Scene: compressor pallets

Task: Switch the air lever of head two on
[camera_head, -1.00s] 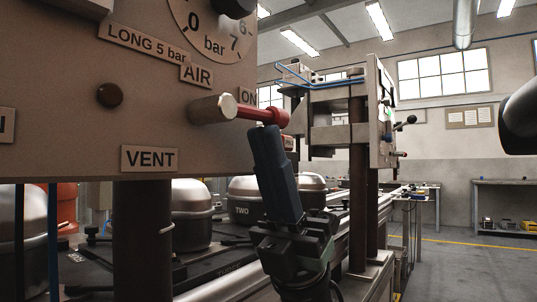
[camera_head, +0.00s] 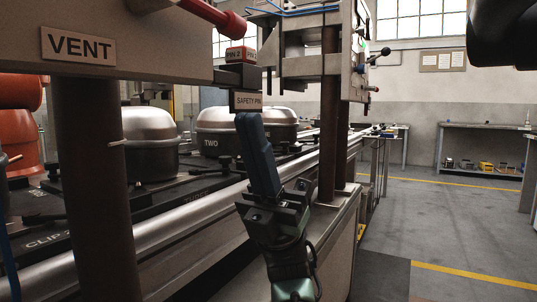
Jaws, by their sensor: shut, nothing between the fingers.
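The red lever (camera_head: 212,16) shows at the top edge, sticking out to the right from its pale hub (camera_head: 150,4) on a beige panel (camera_head: 130,40). The upper part of the panel is cut off, with the AIR and ON labels out of view. A VENT label (camera_head: 78,46) is on the panel. My gripper (camera_head: 247,117) is shut and empty, pointing up, below the lever and apart from it in the picture. A silver dome marked TWO (camera_head: 215,130) stands on the pallet line behind.
A SAFETY-PIN label (camera_head: 247,101) and a red PIN 2 block (camera_head: 240,55) hang close above my fingertips. A dark post (camera_head: 92,180) carries the panel. Another post (camera_head: 328,120) and station stand at right. Floor at right (camera_head: 440,230) is open.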

